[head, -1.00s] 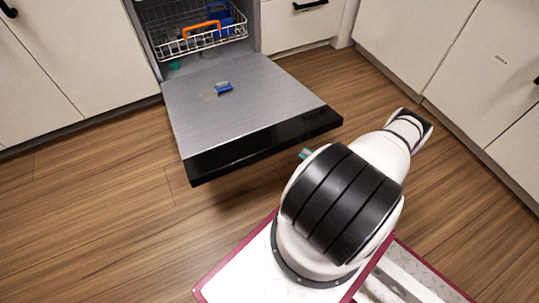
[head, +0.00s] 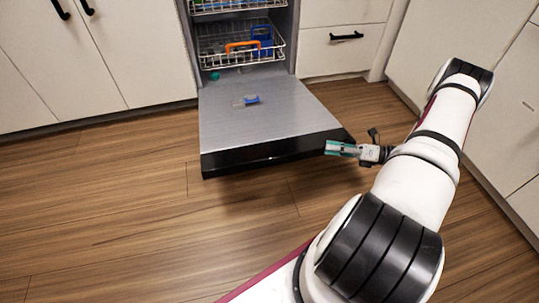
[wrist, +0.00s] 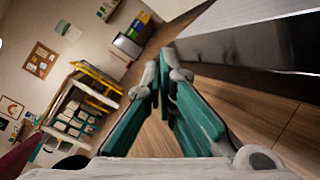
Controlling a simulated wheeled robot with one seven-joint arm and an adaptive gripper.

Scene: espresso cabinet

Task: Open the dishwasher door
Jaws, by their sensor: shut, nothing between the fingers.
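The dishwasher door (head: 262,122) is lowered and lies out flat, low above the floor, in the head view. Its inner face is grey metal and its outer end is a black edge (head: 265,155). The dishwasher's inside stands open behind it. My gripper (head: 330,147) is by the right front corner of the door. In the wrist view its teal fingers (wrist: 158,80) meet at the tips with nothing between them. The door's dark edge (wrist: 245,50) shows at the upper right there. I cannot tell whether a finger touches the door.
Inside the dishwasher is a wire rack (head: 240,45) with orange and blue items. A black-handled drawer (head: 345,50) is to its right, and cabinets stand on both sides. Wooden floor (head: 110,190) is clear at the left. The wrist view shows a shelf (wrist: 75,110) across the room.

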